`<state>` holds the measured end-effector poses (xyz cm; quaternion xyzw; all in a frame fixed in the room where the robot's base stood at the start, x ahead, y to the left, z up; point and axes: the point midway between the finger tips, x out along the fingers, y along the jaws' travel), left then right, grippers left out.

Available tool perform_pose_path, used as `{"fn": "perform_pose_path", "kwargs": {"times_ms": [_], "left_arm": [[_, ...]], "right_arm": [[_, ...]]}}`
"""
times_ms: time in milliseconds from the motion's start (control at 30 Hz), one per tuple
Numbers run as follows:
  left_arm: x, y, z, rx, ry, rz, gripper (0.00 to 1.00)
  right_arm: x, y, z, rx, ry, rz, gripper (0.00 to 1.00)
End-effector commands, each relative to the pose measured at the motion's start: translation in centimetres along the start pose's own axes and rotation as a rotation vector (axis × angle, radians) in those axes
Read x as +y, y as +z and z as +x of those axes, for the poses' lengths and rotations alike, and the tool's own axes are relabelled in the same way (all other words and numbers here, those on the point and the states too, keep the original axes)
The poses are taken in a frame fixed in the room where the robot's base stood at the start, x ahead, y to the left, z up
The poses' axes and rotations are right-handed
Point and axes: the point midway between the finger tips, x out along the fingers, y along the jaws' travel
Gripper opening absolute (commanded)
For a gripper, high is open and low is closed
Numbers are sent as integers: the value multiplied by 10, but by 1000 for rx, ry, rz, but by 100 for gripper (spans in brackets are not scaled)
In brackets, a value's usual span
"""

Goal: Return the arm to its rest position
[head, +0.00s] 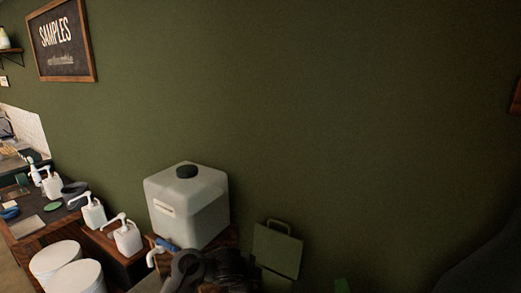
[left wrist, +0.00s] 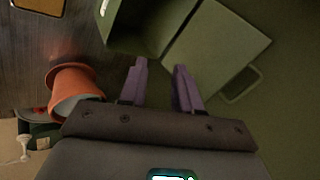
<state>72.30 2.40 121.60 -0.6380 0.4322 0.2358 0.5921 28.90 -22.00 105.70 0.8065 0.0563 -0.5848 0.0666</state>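My left gripper (left wrist: 160,80) shows in the left wrist view as two purple fingers standing apart with nothing between them. It points toward a green box (left wrist: 133,48) whose flat lid (left wrist: 217,48) is folded open; I cannot tell the distance. In the head view a dark jointed part of an arm (head: 212,272) shows at the bottom, in front of the white container's stand. Its gripper fingers cannot be made out there. My right gripper is in neither view.
A white container (head: 190,208) with a black cap stands beside a green lidded case (head: 277,250). Pump bottles (head: 127,238) and white buckets (head: 75,276) stand at the left. An orange bucket (left wrist: 68,84) is left of my left gripper. A green wall (head: 340,120) fills the back.

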Motion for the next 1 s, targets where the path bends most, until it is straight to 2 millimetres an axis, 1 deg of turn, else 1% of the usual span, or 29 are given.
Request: {"fn": "perform_pose_path", "kwargs": {"times_ms": [33,100,167,200,267,300,333,467,500,567,600,667,700,767,800,900,1000], "left_arm": [[20,4,9,-1,-1,-61,32],[45,10,18,-10,-11,-156,32],[68,16,22,-20,-17,-239,32],[84,21,23,-29,-20,-296,32],[108,29,23,-44,-23,-382,32],[125,34,22,-55,-23,-441,32],[138,38,20,-63,-24,-485,32],[196,57,3,-108,-20,-679,32],[214,63,-4,-125,-17,-740,32],[242,72,-18,-151,-13,-831,32],[260,77,-29,-168,-9,-891,32],[288,85,-46,-197,-3,-981,32],[306,89,-59,-217,3,-1038,32],[330,96,-80,-246,9,-1121,32],[345,99,-94,-265,13,-1173,32],[378,106,-127,-309,24,-1288,32],[401,109,-156,-343,33,-1378,32]], "right_arm": [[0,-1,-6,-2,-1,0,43],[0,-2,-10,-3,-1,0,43],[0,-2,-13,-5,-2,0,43],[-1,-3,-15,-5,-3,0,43],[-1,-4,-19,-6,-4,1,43],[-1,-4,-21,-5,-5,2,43],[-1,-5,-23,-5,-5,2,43],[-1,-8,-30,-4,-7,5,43],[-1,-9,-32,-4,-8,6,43],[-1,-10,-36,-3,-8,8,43],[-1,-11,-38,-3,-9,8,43],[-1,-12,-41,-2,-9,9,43],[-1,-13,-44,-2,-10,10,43],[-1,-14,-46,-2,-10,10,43],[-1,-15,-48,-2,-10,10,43],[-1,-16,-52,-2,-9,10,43],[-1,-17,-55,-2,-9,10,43]]}}
